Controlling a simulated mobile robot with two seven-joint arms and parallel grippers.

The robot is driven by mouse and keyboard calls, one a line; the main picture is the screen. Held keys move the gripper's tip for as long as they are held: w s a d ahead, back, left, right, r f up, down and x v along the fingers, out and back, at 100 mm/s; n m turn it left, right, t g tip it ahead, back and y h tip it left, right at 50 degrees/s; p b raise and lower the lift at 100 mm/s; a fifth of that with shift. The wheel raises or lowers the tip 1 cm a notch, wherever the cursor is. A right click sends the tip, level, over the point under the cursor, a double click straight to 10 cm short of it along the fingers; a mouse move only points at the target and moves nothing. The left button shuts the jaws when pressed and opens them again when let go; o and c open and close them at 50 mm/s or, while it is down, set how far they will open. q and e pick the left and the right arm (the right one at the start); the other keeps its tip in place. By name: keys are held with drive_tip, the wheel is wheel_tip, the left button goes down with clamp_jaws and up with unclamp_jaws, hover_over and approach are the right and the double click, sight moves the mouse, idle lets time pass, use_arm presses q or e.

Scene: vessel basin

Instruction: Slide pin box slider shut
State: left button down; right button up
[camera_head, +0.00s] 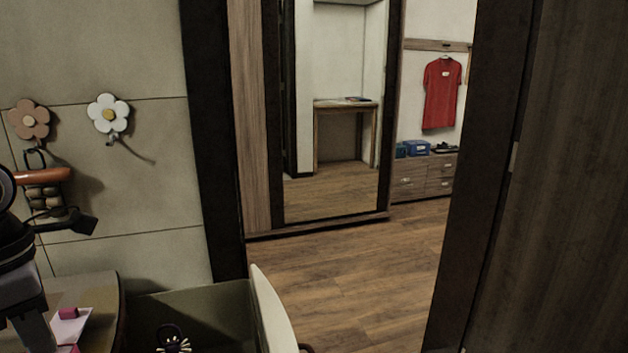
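An open drawer-like box (190,305) with a pale curved front panel (272,312) stands out at the bottom of the head view. I take it for the sliding part, but cannot be sure. Its front is well apart from the cabinet body (95,290) on the left. A dark ring-shaped item (172,338) lies inside it. My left gripper (35,330) is at the lower left edge, over or beside the cabinet top; its fingertips are cut off or hidden, so I cannot tell if it is open. My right gripper is not in view.
Flower hooks (109,113) are on the tiled wall at left, with a brown-handled item (42,176) near my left arm. Pink items (69,313) lie on the cabinet top. A dark door (550,180) stands at right. The wooden floor (345,270) ahead is clear.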

use_arm(q)
drive_tip(key=shift+f, duration=0.3)
drive_tip(key=shift+s+d+b, duration=0.1)
drive_tip(key=shift+s+b, duration=0.1)
drive_tip(key=shift+b, duration=0.2)
drive_tip(key=shift+s, duration=0.35)
drive_tip(key=shift+s+d, duration=0.1)
wheel_tip(320, 180, up, 7)
drive_tip(key=p, duration=0.4)
idle(0.5)
